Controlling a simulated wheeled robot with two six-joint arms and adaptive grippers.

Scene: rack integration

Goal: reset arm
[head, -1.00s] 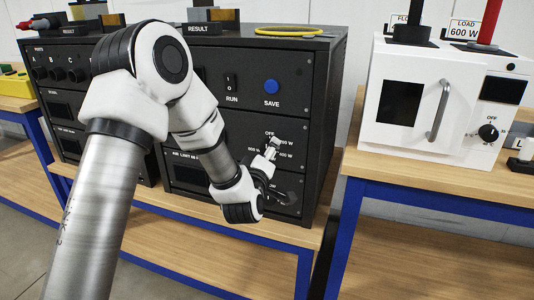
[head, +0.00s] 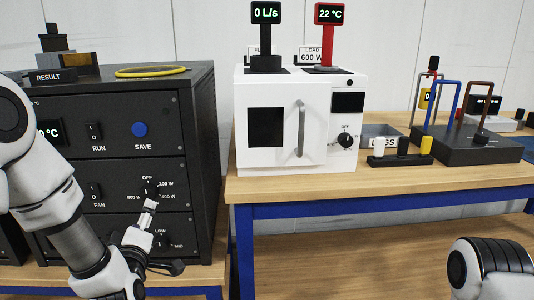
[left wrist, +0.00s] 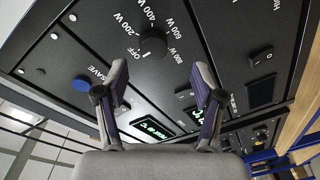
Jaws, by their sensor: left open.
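My left gripper (head: 148,212) is in front of the black rack unit (head: 208,150), just below the power knob (head: 152,191) marked OFF, 200 W, 400 W and 800 W. In the left wrist view the gripper (left wrist: 160,76) is open, with nothing between its fingers. The power knob (left wrist: 153,43) shows beyond the fingertips, apart from them in that picture.
A white oven (head: 317,150) with a handle stands on the wooden bench (head: 290,188) to the right. Displays read 0 L/s (head: 266,14) and 22 °C (head: 329,14). A dark block with coloured hoops (head: 470,148) is farther right. A yellow ring (head: 150,71) lies on the rack.

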